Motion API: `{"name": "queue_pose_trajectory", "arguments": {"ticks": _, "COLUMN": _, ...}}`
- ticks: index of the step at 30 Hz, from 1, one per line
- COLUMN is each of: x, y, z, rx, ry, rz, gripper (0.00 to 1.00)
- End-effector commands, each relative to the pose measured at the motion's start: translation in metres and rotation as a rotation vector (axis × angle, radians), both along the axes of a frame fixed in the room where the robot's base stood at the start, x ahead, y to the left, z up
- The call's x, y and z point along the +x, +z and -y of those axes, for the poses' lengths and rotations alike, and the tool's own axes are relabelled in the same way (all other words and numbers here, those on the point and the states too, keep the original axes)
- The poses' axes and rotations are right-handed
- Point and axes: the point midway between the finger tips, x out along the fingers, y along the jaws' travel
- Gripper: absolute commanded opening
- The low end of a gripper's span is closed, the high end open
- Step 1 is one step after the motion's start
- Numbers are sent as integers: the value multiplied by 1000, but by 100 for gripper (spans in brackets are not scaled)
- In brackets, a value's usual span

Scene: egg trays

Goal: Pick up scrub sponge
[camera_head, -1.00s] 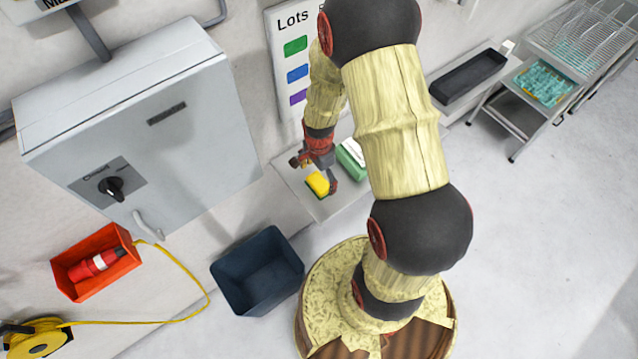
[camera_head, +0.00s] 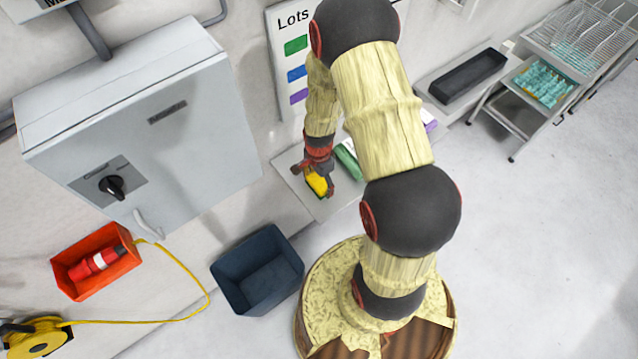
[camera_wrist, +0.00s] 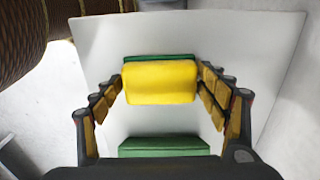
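The scrub sponge (camera_head: 316,183) is a yellow block with a green layer, lying on a light grey shelf. In the wrist view the sponge (camera_wrist: 160,82) sits between the two fingers of my gripper (camera_wrist: 162,88). The left fingertip is close to its left end and the right finger is close to its right end; I cannot tell whether they touch it. In the head view my gripper (camera_head: 314,182) is down around the sponge, and its fingers partly cover it. The fingers are spread about the sponge's width.
A green box (camera_head: 348,160) stands just behind the sponge on the same shelf (camera_head: 290,167); its green edge (camera_wrist: 163,146) shows in the wrist view. A grey cabinet (camera_head: 150,130) stands to the left. A dark blue bin (camera_head: 258,270) is below, and a black tray (camera_head: 468,76) is to the right.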

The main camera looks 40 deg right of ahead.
Motion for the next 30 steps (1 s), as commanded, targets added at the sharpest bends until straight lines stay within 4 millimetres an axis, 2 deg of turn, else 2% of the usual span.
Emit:
{"name": "queue_pose_trajectory", "arguments": {"ticks": 16, "x": -1, "y": -1, "z": 0, "rx": 0, "ry": 0, "rz": -1, "gripper": 41}}
{"name": "queue_pose_trajectory", "arguments": {"ticks": 25, "x": -1, "y": 1, "z": 0, "rx": 1, "ry": 0, "rz": -2, "gripper": 41}}
{"name": "queue_pose_trajectory", "arguments": {"ticks": 30, "x": 0, "y": 14, "z": 0, "rx": -1, "ry": 0, "rz": 2, "gripper": 41}}
